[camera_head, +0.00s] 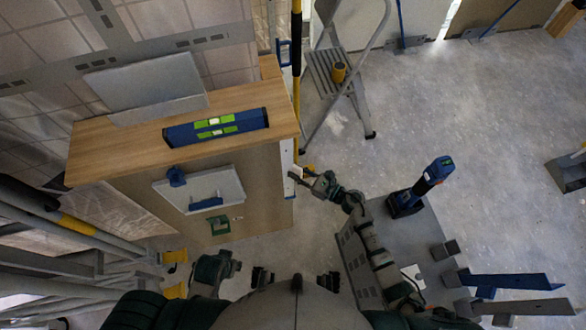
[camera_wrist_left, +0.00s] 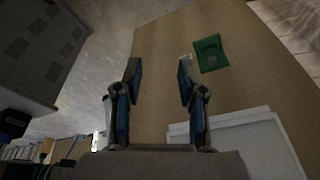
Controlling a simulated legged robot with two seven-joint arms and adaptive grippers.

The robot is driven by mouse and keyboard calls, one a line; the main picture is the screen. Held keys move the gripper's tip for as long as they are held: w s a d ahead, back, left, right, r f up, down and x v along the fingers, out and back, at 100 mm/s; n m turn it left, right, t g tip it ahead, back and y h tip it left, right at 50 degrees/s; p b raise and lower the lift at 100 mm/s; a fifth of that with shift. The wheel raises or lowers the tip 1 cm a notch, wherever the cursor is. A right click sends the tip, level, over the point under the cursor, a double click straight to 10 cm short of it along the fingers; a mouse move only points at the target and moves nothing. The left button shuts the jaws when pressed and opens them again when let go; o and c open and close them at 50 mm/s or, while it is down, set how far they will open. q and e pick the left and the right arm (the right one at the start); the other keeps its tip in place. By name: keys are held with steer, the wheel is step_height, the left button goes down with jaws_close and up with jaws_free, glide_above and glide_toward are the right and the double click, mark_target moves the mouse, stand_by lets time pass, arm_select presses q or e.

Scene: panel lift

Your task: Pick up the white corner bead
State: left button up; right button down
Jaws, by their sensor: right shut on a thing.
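The white corner bead (camera_head: 287,155) appears as a narrow pale strip at the right side of the wooden cabinet in the head view. My right gripper (camera_head: 297,176) is shut on its lower part, beside the cabinet's front right corner. The fingers hide part of the strip, and its full length is hard to make out. My left gripper (camera_wrist_left: 158,78) is open in the left wrist view, with nothing between its fingers. It faces the cabinet's wooden front.
The wooden cabinet (camera_head: 110,153) carries a blue level (camera_head: 255,119) and grey panels. A white panel (camera_head: 226,187) and a green piece (camera_head: 219,226) are on its front. A stepladder (camera_head: 325,75) stands behind; a blue drill (camera_head: 405,202) is right.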

steer(key=shift+w+a+r, duration=0.15)
steer(key=shift+r, duration=0.15)
steer(key=shift+d+r, duration=0.25)
steer(key=shift+r, duration=0.1)
arm_select(q)
steer(key=shift+a+p+x, duration=0.2)
steer(key=shift+p+x, duration=0.3)
steer(key=shift+x, duration=0.95)
steer(key=shift+a+p+x, duration=0.15)
steer(key=shift+p+x, duration=0.35)
steer(key=shift+x, duration=1)
arm_select(e)
steer(key=s+d+r, duration=0.6)
steer(key=d, duration=0.5)
steer(key=shift+d+r, duration=0.2)
steer(key=shift+r, duration=0.2)
steer(key=shift+s+d, duration=0.1)
steer(key=shift+s, duration=0.05)
